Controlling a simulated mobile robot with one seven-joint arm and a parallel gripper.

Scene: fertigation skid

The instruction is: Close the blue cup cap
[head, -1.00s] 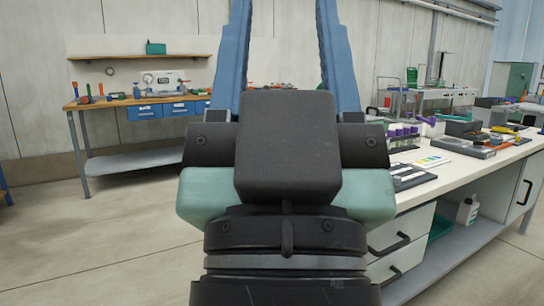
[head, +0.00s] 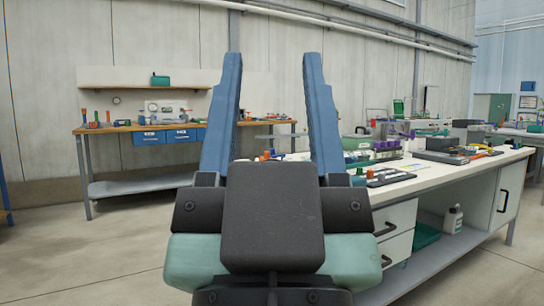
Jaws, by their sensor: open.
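My gripper (head: 272,56) fills the middle of the head view, pointing up and away, with its two long blue fingers wide apart. Nothing is held between them. I cannot make out a blue cup cap for sure. A small blue-teal object (head: 358,180) stands on the white bench (head: 425,179) just right of the right finger, too small to identify. My gripper hides part of the bench's near left end.
The white bench on the right carries a green-and-purple rack (head: 378,150), a dark tray (head: 390,176) and grey boxes. A bottle (head: 452,219) stands on its lower shelf. A wooden workbench (head: 135,128) with blue drawers is at the back left. The left floor is clear.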

